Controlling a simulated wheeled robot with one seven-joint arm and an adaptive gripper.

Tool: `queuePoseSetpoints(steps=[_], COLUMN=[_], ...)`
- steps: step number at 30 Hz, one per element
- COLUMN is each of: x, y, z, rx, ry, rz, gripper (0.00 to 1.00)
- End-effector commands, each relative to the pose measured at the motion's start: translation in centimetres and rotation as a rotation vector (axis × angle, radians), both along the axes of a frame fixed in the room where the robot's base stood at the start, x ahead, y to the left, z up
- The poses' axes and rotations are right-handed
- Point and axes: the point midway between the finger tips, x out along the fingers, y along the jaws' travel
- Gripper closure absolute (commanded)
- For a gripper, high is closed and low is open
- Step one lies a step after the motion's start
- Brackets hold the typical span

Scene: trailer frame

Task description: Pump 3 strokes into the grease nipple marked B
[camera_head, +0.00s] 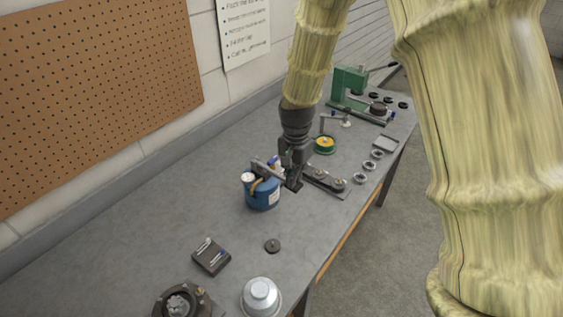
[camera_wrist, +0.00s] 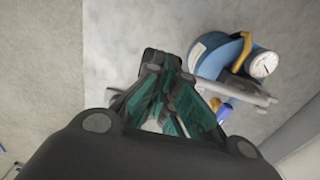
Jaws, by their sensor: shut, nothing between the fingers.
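A blue pump (camera_head: 263,194) with a white round gauge and a grey lever (camera_head: 266,172) stands on the workbench. In the wrist view the pump (camera_wrist: 212,56), its gauge (camera_wrist: 263,64) and grey lever (camera_wrist: 240,91) are at the upper right. My gripper (camera_head: 293,183) points down just right of the pump, close to the lever. In the wrist view my gripper (camera_wrist: 165,77) is shut with nothing visible in it; I cannot tell whether it touches the lever. A dark bar (camera_head: 325,182) with round fittings lies right of my gripper. No letter B is readable.
Several metal rings lie along the right edge. In front are a dark disc (camera_head: 272,245), a silver bowl (camera_head: 261,296) and a small dark block (camera_head: 211,257). The left bench top is clear.

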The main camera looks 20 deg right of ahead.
Motion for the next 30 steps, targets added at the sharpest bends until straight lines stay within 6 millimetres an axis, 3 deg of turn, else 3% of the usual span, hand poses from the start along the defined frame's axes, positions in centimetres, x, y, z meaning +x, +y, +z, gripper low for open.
queuePoseSetpoints(steps=[24, 30], x=[0.6, 0.6], y=[0.6, 0.7], z=[5.8, 6.5], rx=[-0.001, 0.000], ry=[-0.001, 0.000], rz=[0.001, 0.000], gripper=[1.00, 1.00])
